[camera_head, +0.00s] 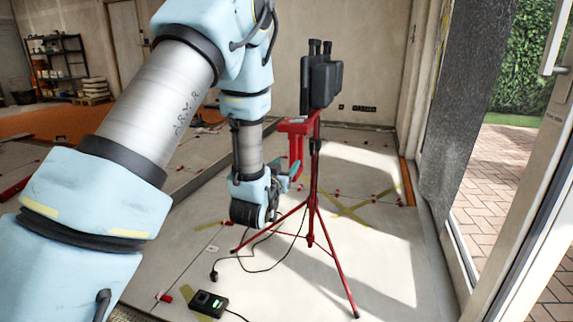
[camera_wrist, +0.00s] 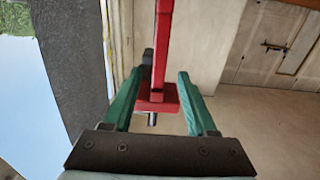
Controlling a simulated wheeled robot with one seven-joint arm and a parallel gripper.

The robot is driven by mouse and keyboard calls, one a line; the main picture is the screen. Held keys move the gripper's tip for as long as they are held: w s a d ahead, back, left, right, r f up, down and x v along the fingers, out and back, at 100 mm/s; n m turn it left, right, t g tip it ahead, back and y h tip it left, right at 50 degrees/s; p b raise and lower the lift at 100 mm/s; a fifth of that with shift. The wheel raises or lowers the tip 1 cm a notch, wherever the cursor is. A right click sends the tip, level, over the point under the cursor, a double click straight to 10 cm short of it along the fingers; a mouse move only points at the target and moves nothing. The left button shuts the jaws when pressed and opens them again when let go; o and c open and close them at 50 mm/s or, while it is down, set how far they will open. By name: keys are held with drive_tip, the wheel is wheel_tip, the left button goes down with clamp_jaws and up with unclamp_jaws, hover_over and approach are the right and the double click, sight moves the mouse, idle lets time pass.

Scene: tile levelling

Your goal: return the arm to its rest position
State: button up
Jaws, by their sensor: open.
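My arm (camera_head: 160,105) reaches forward from the lower left in the head view and bends down, with my gripper (camera_head: 288,178) low beside a red tripod (camera_head: 312,190). In the wrist view my gripper (camera_wrist: 162,78) has two green fingers spread apart. A red bracket (camera_wrist: 160,92) shows in the gap between them, with clear space on both sides. The bracket also shows in the head view (camera_head: 296,126), at the upper part of the tripod. The fingers hold nothing that I can see.
The tripod carries a dark lamp-like head (camera_head: 322,80). A black cable (camera_head: 262,262) and a small black box with a green display (camera_head: 208,303) lie on the tiled floor. A glass door (camera_head: 520,180) stands at right, a shelf (camera_head: 60,65) at far left.

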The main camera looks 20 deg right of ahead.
drive_tip(key=w+a+f+n+g+y, duration=0.15)
drive_tip(key=a+y, duration=0.25)
drive_tip(key=a, duration=0.7)
drive_tip(key=w+a+f+n+g+y, duration=0.1)
drive_tip(key=a+n+g+y, duration=0.3)
drive_tip(key=a, duration=0.6)
drive_tip(key=s+a+r+n+g+y+p, duration=0.15)
drive_tip(key=s+a+g+y, duration=0.35)
drive_tip(key=s+a, duration=1.2)
wheel_tip(320, 180, up, 23)
drive_tip(key=g+h+p, duration=0.1)
drive_tip(key=p, duration=2.1)
drive_tip(key=shift+w+f, duration=0.2)
drive_tip(key=shift+w, duration=0.2)
drive_tip(key=shift+a, duration=0.1)
